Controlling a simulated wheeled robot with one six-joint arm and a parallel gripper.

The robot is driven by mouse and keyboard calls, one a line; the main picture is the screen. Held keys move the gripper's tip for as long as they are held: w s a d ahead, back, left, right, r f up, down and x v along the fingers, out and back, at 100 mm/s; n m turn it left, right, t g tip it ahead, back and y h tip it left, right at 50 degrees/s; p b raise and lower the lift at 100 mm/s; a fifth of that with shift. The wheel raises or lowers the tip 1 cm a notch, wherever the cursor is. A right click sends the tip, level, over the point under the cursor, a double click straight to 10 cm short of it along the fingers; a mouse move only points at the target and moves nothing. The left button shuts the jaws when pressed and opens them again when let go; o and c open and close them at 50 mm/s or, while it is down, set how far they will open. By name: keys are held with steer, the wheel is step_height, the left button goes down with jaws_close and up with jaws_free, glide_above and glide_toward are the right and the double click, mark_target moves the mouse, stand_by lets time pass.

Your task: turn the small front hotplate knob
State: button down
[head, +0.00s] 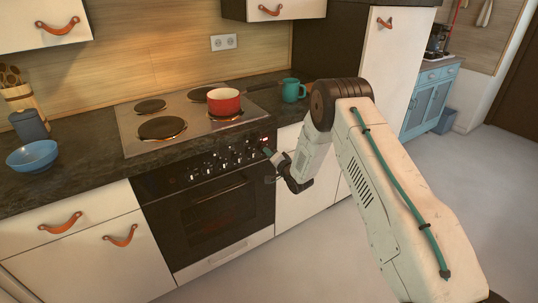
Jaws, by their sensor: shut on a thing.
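The cooker's control panel (205,162) carries a row of small dark knobs (222,158) with pale marks, above the oven door. My gripper (268,154) is at the right end of this row, close to the panel, and is shut on a knob there. The fingers cover that knob, so its angle and markings cannot be read. The hob (135,122) has several hotplates. A red pot (224,103) stands on the front right hotplate and mostly covers it. The front left hotplate (162,128) is larger and bare.
A teal mug (292,90) stands on the counter right of the hob. A blue bowl (32,155), a dark blue canister (28,124) and a utensil holder (20,98) stand at the left.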

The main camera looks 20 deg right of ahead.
stand_by(0.4)
steer(key=c, duration=1.5)
jaws_free()
steer(key=shift+o, duration=0.2)
steer(key=v, duration=0.8)
